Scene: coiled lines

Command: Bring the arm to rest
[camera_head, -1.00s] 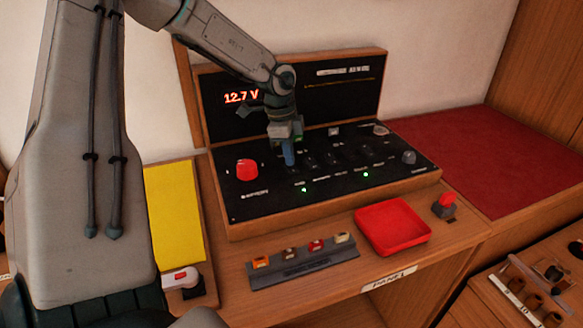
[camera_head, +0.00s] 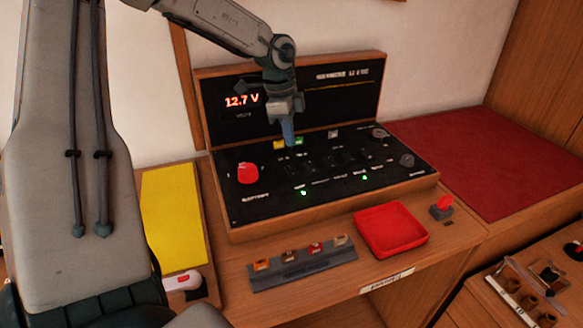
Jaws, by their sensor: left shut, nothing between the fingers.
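My left gripper (camera_head: 288,134) hangs above the black control panel (camera_head: 262,208), its fingers shut with nothing between them. The fingertips point down over the panel's back part, near a yellow and a green block. The arm reaches in from the upper left. The display on the upright back board reads 12.7 V (camera_head: 242,100). Two green lights glow on the panel face. My right gripper does not show.
A red knob (camera_head: 248,173) stands on the panel's left. In front are a grey rack (camera_head: 300,268) with several small fuses, a red tray (camera_head: 391,230) and a red-topped switch (camera_head: 443,206). A yellow sheet (camera_head: 173,217) lies left. A bare dark red mat (camera_head: 470,165) lies right.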

